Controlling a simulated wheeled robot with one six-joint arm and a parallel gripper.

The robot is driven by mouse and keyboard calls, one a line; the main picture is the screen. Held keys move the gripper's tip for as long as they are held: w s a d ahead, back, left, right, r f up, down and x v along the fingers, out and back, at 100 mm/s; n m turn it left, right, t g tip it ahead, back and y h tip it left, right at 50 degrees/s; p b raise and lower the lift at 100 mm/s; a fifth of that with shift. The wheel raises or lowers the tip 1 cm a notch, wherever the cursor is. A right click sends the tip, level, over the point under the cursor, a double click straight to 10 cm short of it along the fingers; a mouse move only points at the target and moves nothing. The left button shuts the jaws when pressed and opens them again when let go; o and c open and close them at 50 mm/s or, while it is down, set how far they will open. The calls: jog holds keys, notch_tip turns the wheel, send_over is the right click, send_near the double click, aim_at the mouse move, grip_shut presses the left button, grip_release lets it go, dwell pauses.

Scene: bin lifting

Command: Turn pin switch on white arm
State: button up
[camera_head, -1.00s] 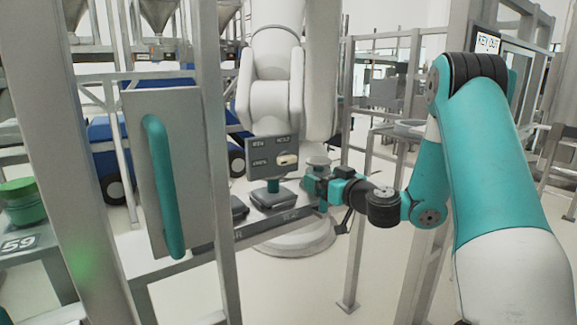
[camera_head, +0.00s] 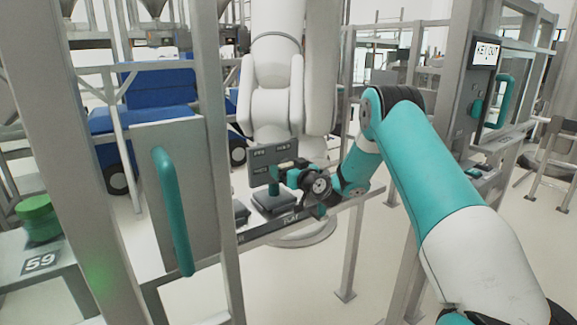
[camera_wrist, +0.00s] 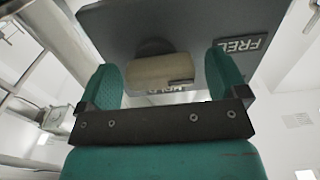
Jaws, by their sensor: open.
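A grey panel (camera_head: 260,157) with small labels stands on a post in front of the large white arm (camera_head: 276,95). In the wrist view, the panel (camera_wrist: 190,22) fills the upper part, and the pin switch (camera_wrist: 160,70) shows as a beige block on a darker round base. Labels on the panel seem to read FREE and HOLD. My gripper (camera_head: 281,170) is open at the panel's face. Its two teal fingers stand on either side of the pin switch in the wrist view. Contact cannot be told. In the head view my gripper mostly hides the switch.
A grey rail (camera_head: 300,222) runs below the panel, with dark boxes (camera_head: 272,202) on it. A grey door plate with a teal handle (camera_head: 172,210) and grey posts (camera_head: 216,150) stand at left. A KEY OUT screen (camera_head: 486,52) is at right.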

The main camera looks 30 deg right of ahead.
jog(key=c, duration=0.9)
jog(key=shift+c, duration=0.2)
jog(key=shift+f+m, duration=0.1)
jog(key=shift+m, duration=0.3)
jog(key=m+b, duration=0.1)
jog(key=m, duration=0.3)
jog(key=shift+b, duration=0.35)
jog(key=m, duration=0.4)
jog(key=shift+d, duration=0.1)
jog(key=m, duration=0.5)
jog(key=shift+d+r+p, duration=0.1)
jog(key=shift+r+p, duration=0.15)
jog(key=shift+p, duration=0.05)
jog(key=shift+m+p, duration=0.6)
jog(key=shift+m, duration=1.4)
jog(key=shift+f, duration=0.1)
